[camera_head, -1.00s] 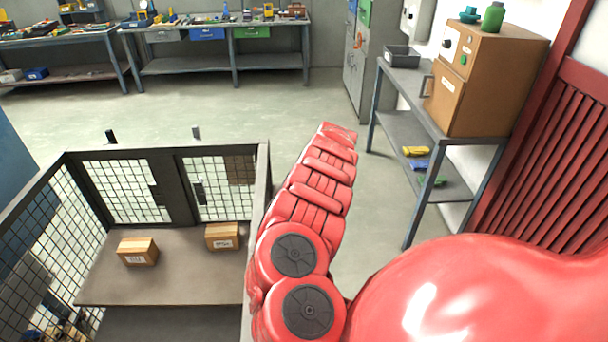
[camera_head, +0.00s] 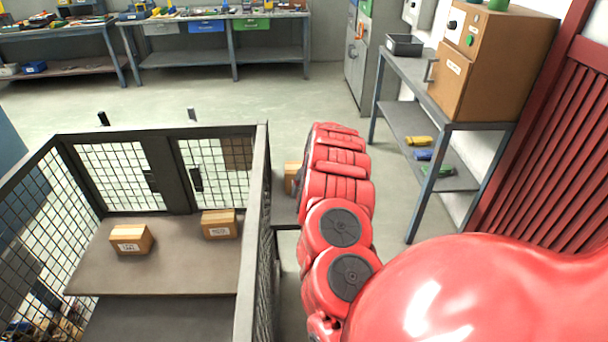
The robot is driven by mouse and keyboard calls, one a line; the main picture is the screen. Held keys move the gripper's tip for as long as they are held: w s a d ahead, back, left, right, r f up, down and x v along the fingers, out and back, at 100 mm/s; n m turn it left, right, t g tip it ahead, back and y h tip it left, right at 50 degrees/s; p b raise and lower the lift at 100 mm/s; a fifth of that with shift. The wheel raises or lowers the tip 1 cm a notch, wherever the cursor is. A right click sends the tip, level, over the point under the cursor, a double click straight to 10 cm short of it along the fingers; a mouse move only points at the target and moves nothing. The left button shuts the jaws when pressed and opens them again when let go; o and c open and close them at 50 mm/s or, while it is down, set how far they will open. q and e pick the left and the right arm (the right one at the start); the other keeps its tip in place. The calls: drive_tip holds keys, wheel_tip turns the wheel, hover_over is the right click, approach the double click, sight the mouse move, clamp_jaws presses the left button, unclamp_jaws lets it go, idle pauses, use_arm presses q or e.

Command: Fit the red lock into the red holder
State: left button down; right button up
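I cannot make out a red lock or a red holder in the head view. A small orange-red item (camera_head: 360,31) shows on the grey cabinet (camera_head: 357,62) at the back, too small to identify. A red jointed arm of mine rises through the middle of the picture, and a smooth red part of my body fills the lower right. No gripper fingers are visible, so neither gripper is in view.
A mesh cage (camera_head: 258,190) with cardboard boxes (camera_head: 131,239) stands left of my arm. Another box (camera_head: 291,177) is partly hidden behind the arm. A metal table (camera_head: 408,85) at right bears a brown oven-like box (camera_head: 490,62) and a grey bin (camera_head: 404,45). Open floor lies behind.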

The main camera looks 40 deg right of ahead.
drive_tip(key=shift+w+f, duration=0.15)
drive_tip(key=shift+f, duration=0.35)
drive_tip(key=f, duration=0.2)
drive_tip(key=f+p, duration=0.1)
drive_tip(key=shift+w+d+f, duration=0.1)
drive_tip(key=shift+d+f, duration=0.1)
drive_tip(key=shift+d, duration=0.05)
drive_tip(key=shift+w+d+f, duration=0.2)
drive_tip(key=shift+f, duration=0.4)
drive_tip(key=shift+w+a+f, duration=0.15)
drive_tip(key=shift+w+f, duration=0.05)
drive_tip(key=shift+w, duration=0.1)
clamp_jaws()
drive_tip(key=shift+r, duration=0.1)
